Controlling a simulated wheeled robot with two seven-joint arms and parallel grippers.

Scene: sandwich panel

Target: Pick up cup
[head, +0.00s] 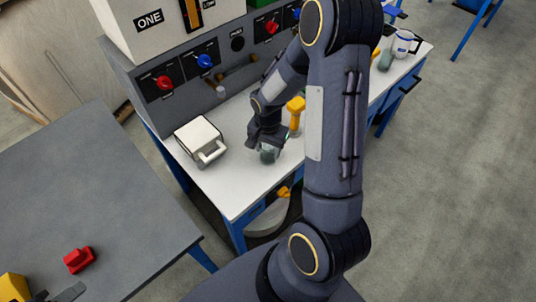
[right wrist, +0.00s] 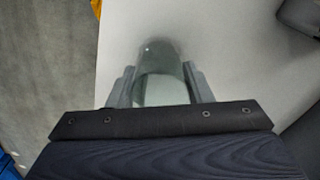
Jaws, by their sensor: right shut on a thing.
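A clear, greenish glass cup (head: 268,154) is on or just above the white bench top (head: 240,190) in the head view. My right gripper (head: 266,142) is shut on it from above. In the right wrist view the cup (right wrist: 162,75) sits between the two grey fingers of my right gripper (right wrist: 160,90), one finger on each side. I cannot tell whether the cup touches the bench. My left gripper (head: 68,294) shows only partly at the bottom left edge, and its jaws cannot be made out.
A white box-shaped appliance with a handle (head: 201,142) stands left of the cup. A yellow object (head: 296,112) stands behind right. A panel with red and blue knobs (head: 180,72) backs the bench. A grey table (head: 90,190) with a red object (head: 79,260) is at left.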

